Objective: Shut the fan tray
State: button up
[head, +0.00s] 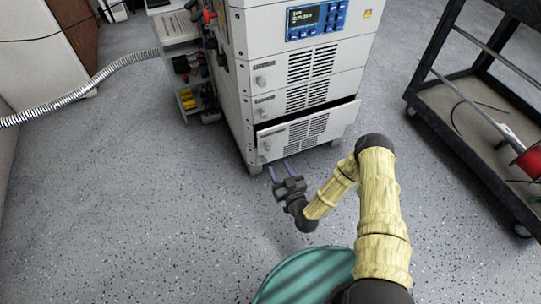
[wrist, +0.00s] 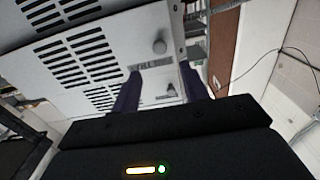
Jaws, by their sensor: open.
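The fan tray appears to be the bottom drawer (head: 305,134) of the white cabinet, with a vented front and a round knob at its left. It stands out a little, with a dark gap along its top edge. My gripper (head: 278,171) is low by the floor, just in front of this drawer's lower edge, with its two purple fingers apart and empty. In the wrist view, the fingers (wrist: 160,84) point at white vented fronts, with a knob (wrist: 159,46) and a label between or beyond them. Whether they touch the front cannot be told.
The white cabinet (head: 310,17) has two more vented drawers above, flush. A shelf unit with parts (head: 186,75) stands at its left, and a grey hose (head: 80,92) runs left. A black cart (head: 465,150) with a red reel stands at right. Speckled floor is clear at left.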

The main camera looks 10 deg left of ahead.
aim_at(269, 149)
jog(key=b+x, duration=0.3)
jog(key=x, duration=0.5)
jog(key=shift+w+a, duration=0.2)
jog(key=shift+w, duration=0.05)
grip_shut()
